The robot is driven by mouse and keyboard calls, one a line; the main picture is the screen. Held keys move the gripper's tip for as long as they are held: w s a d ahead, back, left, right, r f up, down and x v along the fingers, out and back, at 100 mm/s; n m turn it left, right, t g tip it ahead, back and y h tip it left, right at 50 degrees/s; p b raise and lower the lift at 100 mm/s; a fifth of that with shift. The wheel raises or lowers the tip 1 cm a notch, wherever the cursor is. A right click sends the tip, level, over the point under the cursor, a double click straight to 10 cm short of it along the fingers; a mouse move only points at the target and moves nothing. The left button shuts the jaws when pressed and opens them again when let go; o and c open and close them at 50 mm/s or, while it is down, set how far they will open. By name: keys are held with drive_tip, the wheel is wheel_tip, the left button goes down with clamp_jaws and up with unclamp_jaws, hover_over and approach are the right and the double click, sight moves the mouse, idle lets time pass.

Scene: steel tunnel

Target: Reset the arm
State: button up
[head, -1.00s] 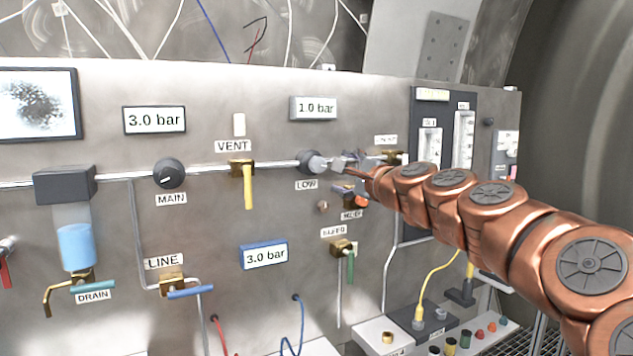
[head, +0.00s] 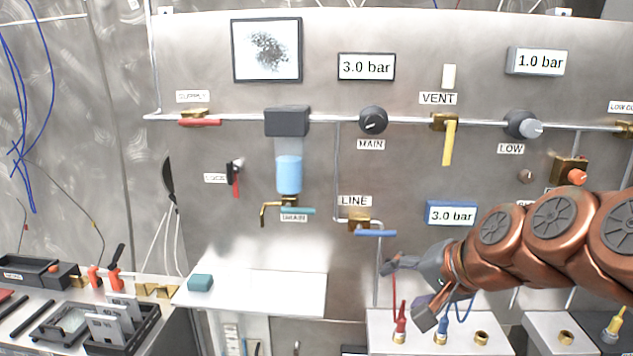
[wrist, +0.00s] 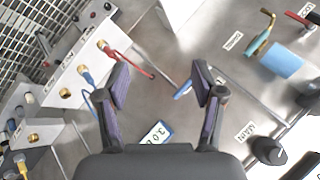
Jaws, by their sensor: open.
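My copper-coloured arm reaches in from the right in the head view. My gripper (head: 405,290) is in front of the panel's lower part, below the blue LINE valve handle (head: 376,233). In the wrist view my gripper (wrist: 160,85) has its two dark fingers spread wide with nothing between them. The blue handle (wrist: 183,90) shows beyond the gap, near the right finger. The gripper appears clear of the panel (head: 240,240).
The LOW knob (head: 523,125), VENT valve (head: 449,140) and MAIN knob (head: 373,120) are on the panel. Red and blue plugs stand on a white block (head: 380,320) below the gripper.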

sight(534, 130)
drive_tip(key=s+d+f+n+g+h, duration=0.1)
drive_tip(key=s+f+n+g, duration=0.1)
drive_tip(key=s+f, duration=0.3)
drive_tip(key=s+d+f+n+g+h+p, duration=0.1)
drive_tip(key=s+f+g, duration=0.3)
drive_tip(key=s, duration=0.8)
drive_tip(key=s+d+f+n+g+h, duration=0.1)
drive_tip(key=s+f+n+g+h, duration=0.1)
drive_tip(key=s+f, duration=0.4)
drive_tip(key=s+n+g, duration=0.1)
drive_tip(key=s+n, duration=0.1)
drive_tip(key=shift+s+d+h, duration=0.2)
drive_tip(key=shift+s+h, duration=0.2)
drive_tip(key=shift+w, duration=0.1)
idle(1.0)
